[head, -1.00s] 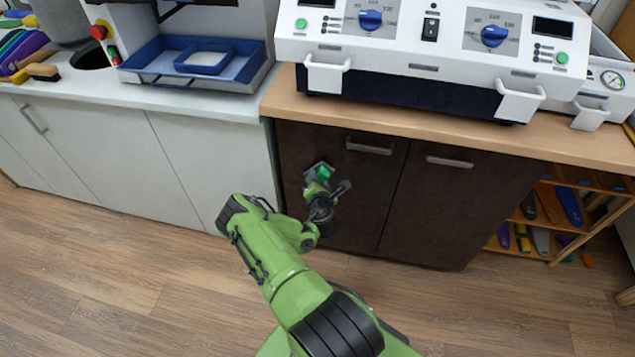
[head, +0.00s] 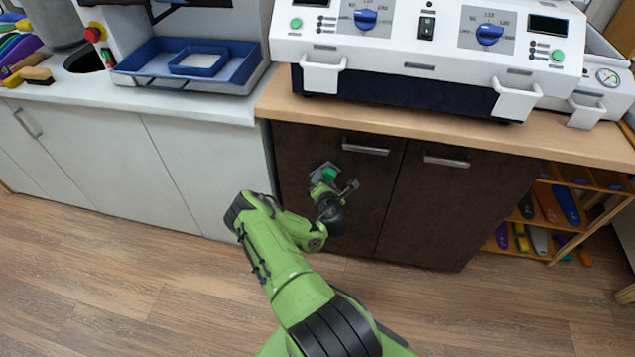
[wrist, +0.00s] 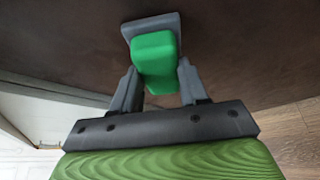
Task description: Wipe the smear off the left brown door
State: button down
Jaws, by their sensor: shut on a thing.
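The left brown door (head: 312,150) is the dark panel on the left of the cabinet, with a metal handle (head: 365,150) near its top right. My gripper (head: 326,178) is in front of the upper left of this door. It is shut on a green block with a grey pad (wrist: 155,55), and the fingers (wrist: 160,85) are on both sides of the green part. The grey pad faces the door and looks to be against it or very close; I cannot tell which. No smear is clearly visible; the pad, gripper and arm cover part of the door.
The right brown door (head: 450,205) is beside it. A white machine (head: 425,65) stands on the wooden counter (head: 400,125) above. White cabinets (head: 150,165) are to the left, and a shelf rack (head: 565,215) is to the right. The wooden floor (head: 110,270) in front is clear.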

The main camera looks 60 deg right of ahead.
jog(key=shift+s+d, duration=0.2)
jog(key=shift+s, duration=0.35)
jog(key=shift+w+d+r, duration=0.1)
jog(key=shift+w, duration=0.1)
jog(key=shift+w+a+r+p, duration=0.1)
jog(key=shift+w+a+p, duration=0.2)
jog(key=shift+w, duration=0.35)
jog(key=shift+w+a+f+p, duration=0.1)
jog(key=shift+w+a+p, duration=0.15)
jog(key=shift+w, duration=0.35)
jog(key=shift+w+a+r+p, duration=0.1)
jog(key=shift+w+a+p, duration=0.2)
jog(key=shift+w, duration=0.35)
jog(key=shift+d, duration=0.1)
jog(key=s+a+p, duration=0.2)
jog(key=a, duration=0.3)
jog(key=shift+s+a, duration=0.2)
jog(key=shift+s, duration=0.1)
jog(key=shift+f, duration=0.2)
